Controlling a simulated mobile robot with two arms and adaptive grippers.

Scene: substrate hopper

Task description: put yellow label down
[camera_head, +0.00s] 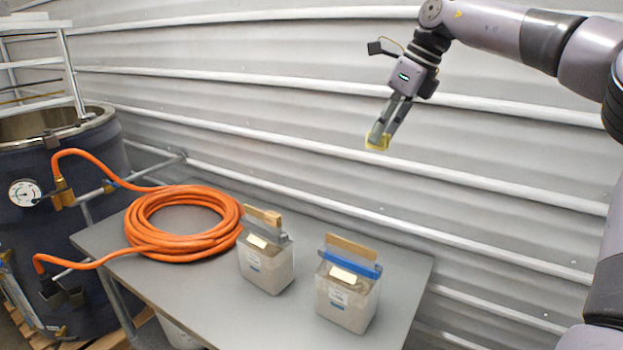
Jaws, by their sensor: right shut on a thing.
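The yellow label (377,141) is a small flat yellow piece at the tips of my right gripper (382,128). My right gripper is shut on it and points down. It holds the label in the air, above and behind the right-hand container, in front of the corrugated wall. The fingers hide part of the label. My left gripper does not show.
A grey table (395,285) carries a coiled orange hose (185,243), a container with a grey clip (266,268) and a container with a blue clip (347,298). A dark tank (25,240) with a gauge (25,193) stands left. The table's right end is bare.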

